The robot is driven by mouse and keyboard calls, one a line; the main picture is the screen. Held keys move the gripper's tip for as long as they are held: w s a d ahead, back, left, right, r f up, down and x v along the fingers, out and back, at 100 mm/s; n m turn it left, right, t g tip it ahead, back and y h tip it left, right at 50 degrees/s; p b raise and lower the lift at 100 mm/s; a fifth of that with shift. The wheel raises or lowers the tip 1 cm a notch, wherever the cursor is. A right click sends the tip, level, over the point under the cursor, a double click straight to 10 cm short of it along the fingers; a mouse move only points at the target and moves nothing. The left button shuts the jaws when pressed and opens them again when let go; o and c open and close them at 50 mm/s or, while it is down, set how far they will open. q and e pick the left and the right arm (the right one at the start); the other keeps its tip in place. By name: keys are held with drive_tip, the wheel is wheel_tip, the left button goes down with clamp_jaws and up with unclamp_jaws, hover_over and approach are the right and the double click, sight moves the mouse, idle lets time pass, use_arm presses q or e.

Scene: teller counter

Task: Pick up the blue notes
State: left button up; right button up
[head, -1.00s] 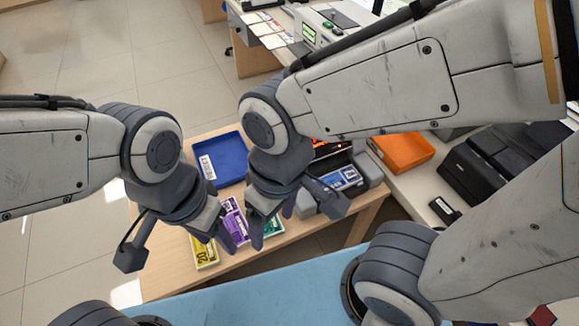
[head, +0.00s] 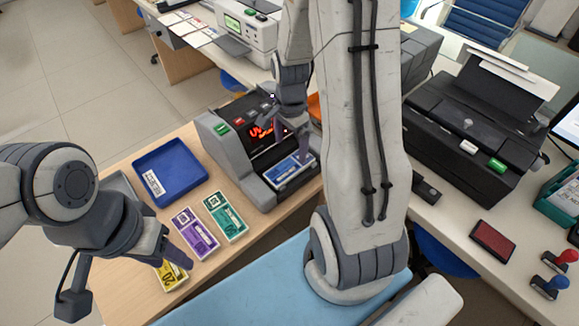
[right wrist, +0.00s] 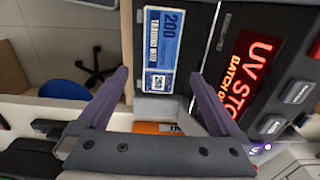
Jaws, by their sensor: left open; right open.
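The blue notes (head: 290,167) lie as a banded stack in the front pocket of the grey counting machine (head: 232,148). In the right wrist view the blue notes (right wrist: 160,50) show the number 200 and lie ahead of the fingers, left of the red lit display (right wrist: 254,80). My right gripper (head: 293,135) is open and empty, over the machine just behind the notes; in the right wrist view its two fingers (right wrist: 160,90) are spread. My left gripper (head: 172,262) is at the left over the yellow notes (head: 172,276), which it partly hides.
Purple notes (head: 194,232) and green notes (head: 225,215) lie on the wooden table. A blue tray (head: 170,172) is behind them. A black printer (head: 470,140) stands on the right counter. A red ink pad (head: 493,241) and stamps are at the right.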

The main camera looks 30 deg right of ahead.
sight(290, 166)
wheel_tip(290, 166, down, 8)
drive_tip(key=shift+a+r, duration=0.1)
idle(0.4)
drive_tip(key=shift+c, duration=0.3)
drive_tip(key=c, duration=1.2)
drive_tip(key=shift+r, duration=0.15)
drive_tip(key=shift+c, duration=0.2)
